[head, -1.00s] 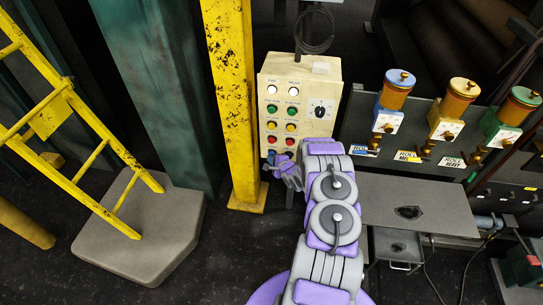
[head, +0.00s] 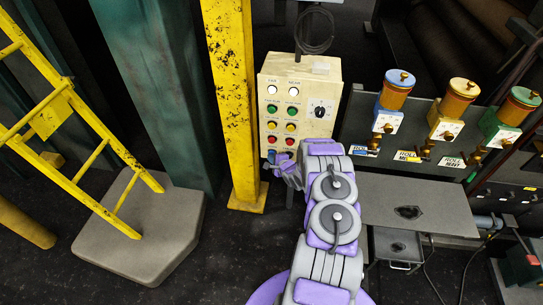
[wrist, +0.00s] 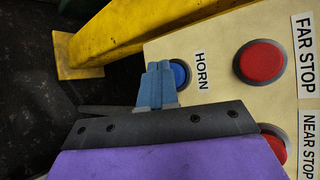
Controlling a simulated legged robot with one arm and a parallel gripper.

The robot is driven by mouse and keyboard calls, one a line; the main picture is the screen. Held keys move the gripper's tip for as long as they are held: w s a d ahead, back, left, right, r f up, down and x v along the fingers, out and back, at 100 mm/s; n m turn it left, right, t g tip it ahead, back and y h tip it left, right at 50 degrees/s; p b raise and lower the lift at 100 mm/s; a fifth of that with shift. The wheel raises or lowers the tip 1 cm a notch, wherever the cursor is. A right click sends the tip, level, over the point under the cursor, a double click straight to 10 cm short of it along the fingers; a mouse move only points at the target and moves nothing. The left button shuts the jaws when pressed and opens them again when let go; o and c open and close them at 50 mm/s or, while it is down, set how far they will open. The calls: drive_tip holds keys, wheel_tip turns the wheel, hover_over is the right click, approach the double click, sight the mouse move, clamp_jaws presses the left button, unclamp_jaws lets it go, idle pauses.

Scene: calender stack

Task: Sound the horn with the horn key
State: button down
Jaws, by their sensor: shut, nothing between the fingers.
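The horn key is a blue round button (wrist: 181,74) beside the HORN label (wrist: 201,70) on the cream control panel (wrist: 225,35). My gripper (wrist: 158,68) is shut and empty, its blue fingertips overlapping the left side of the button in the wrist view. I cannot tell whether they touch it. In the head view, my gripper (head: 272,157) is at the lower left of the panel (head: 322,82), below the red buttons. The horn key cannot be made out there.
A red FAR STOP button (wrist: 262,61) and a partly hidden red button (wrist: 273,145) by the NEAR STOP label are close by. A yellow post (head: 231,90) stands just left of the panel. A grey shelf (head: 400,205) lies to the right.

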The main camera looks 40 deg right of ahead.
drive_tip(key=shift+s+a, duration=0.1)
drive_tip(key=shift+s+a+p, duration=0.45)
drive_tip(key=shift+a+p, duration=0.05)
drive_tip(key=shift+a, duration=0.05)
drive_tip(key=shift+a, duration=0.1)
drive_tip(key=shift+s+a+p, duration=0.95)
drive_tip(key=shift+s+a, duration=0.7)
drive_tip(key=shift+a, duration=0.2)
